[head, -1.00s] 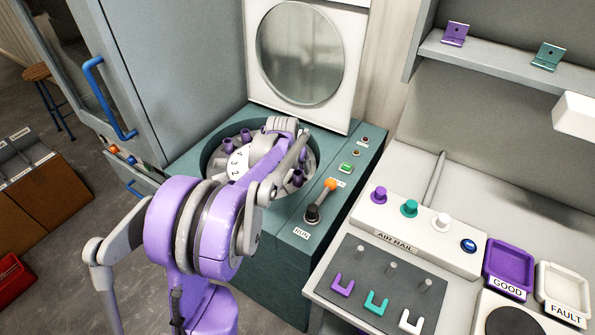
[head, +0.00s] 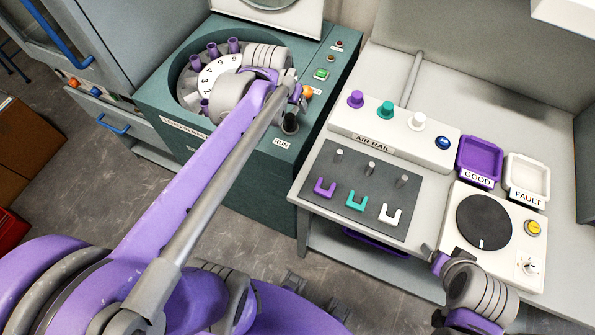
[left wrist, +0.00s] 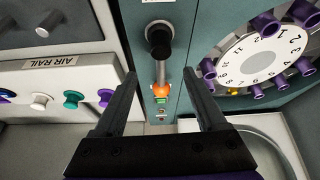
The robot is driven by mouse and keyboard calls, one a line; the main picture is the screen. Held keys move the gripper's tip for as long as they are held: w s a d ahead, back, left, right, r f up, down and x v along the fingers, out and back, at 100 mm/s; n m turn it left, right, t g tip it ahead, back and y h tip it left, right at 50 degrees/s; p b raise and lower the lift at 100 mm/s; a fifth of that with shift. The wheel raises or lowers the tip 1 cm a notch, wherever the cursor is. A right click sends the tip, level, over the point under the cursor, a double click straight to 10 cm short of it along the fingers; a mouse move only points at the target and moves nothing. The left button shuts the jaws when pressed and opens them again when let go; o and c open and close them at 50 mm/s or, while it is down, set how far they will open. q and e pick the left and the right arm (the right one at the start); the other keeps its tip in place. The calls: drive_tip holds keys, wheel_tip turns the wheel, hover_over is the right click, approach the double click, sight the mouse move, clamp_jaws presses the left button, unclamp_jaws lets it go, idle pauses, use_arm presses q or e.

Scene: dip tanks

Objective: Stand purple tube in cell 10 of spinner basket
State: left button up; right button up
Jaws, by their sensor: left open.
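The spinner basket (head: 222,68), a round well with a numbered white dial, sits in the green machine behind my left wrist. Several purple tubes (head: 234,46) stand around its dial; they also show in the left wrist view (left wrist: 267,24).
The lever's black base (head: 290,124) is on the machine by the RUN label. To the right, the bench holds the air rail (head: 375,143), a grey pegged plate (head: 335,205), GOOD and FAULT trays (head: 480,158) and a black turntable (head: 483,222). My right arm (head: 478,292) is at lower right.

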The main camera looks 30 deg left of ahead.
use_arm(q)
drive_tip(key=s+d+f, duration=0.2)
drive_tip(key=s+d, duration=0.1)
drive_tip(key=s, duration=0.1)
drive_tip(key=s+d+f+m, duration=0.1)
drive_tip(key=s+d, duration=0.3)
drive_tip(key=s, duration=0.1)
drive_tip(key=s+d+f+m+h, duration=0.1)
drive_tip(key=s+d+f, duration=0.1)
drive_tip(key=s+d, duration=0.1)
drive_tip(key=shift+s+d+f+t, duration=0.15)
drive_tip(key=shift+s+f+t, duration=0.05)
drive_tip(key=shift+s, duration=0.25)
drive_tip(key=shift+s+d+f+t, duration=0.15)
drive_tip(key=shift+s+t, duration=0.05)
drive_tip(key=shift+s, duration=0.25)
